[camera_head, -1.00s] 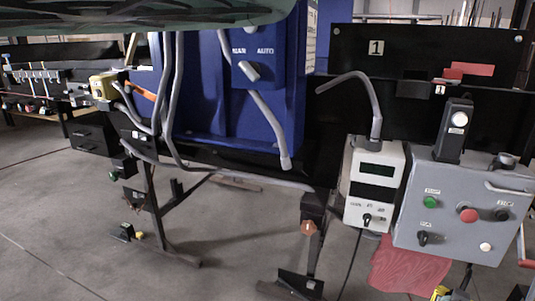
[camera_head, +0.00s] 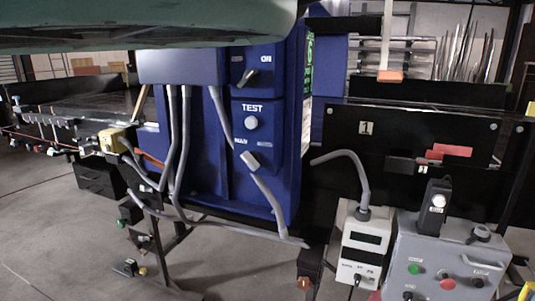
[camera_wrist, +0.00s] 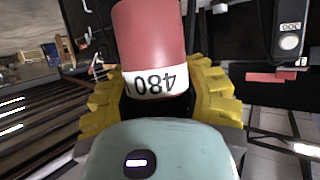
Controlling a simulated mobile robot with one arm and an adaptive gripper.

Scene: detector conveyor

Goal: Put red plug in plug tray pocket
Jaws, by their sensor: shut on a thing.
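In the wrist view, the red plug (camera_wrist: 150,40) is a red cylinder with a white band marked 480, which reads upside down. My gripper (camera_wrist: 158,92) has yellow ridged fingers on both sides of the plug and is shut on it. The plug's far end is cut off by the top edge of the picture. My gripper and the plug do not show in the head view. I cannot make out the plug tray pocket with certainty in either view.
A blue cabinet (camera_head: 205,150) with switches and grey cables fills the middle of the head view. A white meter box (camera_head: 365,240) and a grey button box (camera_head: 445,250) stand at the right. A red piece (camera_head: 450,151) is by the black panel (camera_head: 345,140) marked 1.

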